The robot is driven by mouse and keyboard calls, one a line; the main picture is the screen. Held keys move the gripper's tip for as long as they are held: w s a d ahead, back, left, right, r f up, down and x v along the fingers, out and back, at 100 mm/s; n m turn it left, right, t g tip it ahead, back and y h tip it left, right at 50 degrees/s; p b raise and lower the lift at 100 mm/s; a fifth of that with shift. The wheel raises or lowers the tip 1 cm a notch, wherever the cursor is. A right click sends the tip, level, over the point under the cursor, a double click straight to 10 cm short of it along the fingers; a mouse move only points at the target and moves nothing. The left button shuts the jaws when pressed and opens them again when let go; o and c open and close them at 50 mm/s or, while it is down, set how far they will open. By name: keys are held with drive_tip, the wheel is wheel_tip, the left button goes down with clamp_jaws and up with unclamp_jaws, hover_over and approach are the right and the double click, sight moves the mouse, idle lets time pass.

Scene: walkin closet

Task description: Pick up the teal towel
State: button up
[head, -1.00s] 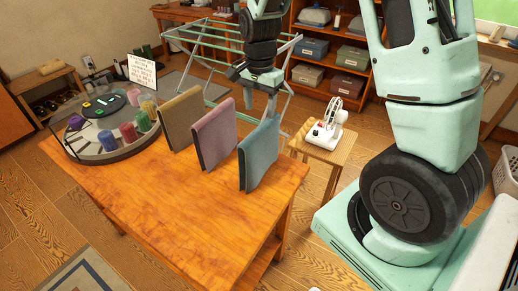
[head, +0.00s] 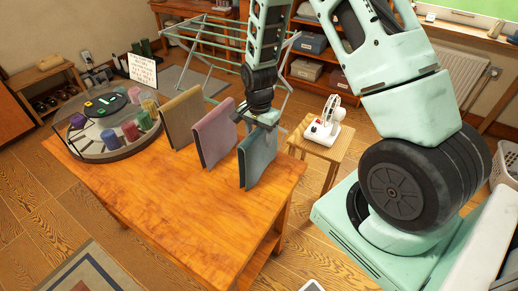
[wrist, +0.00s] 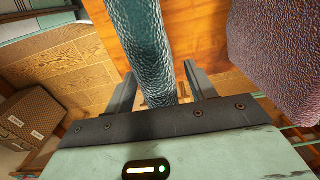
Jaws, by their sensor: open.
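The teal towel (head: 258,160) stands upright on the wooden table (head: 190,215), near the table's right end, in the head view. It also shows in the wrist view (wrist: 141,45), seen from above as a narrow textured strip. My gripper (head: 268,122) is at the towel's top edge. In the wrist view my gripper (wrist: 158,88) is open, with one finger on each side of the towel. I cannot tell whether either finger touches it.
A pink towel (head: 214,133) stands left of the teal one, also at the right of the wrist view (wrist: 275,50). A tan towel (head: 181,118) is farther left, beside a round tray (head: 118,152) of coloured rolls. A small stool (head: 322,148) stands right. The front tabletop is clear.

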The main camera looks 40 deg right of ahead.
clamp_jaws()
idle(0.3)
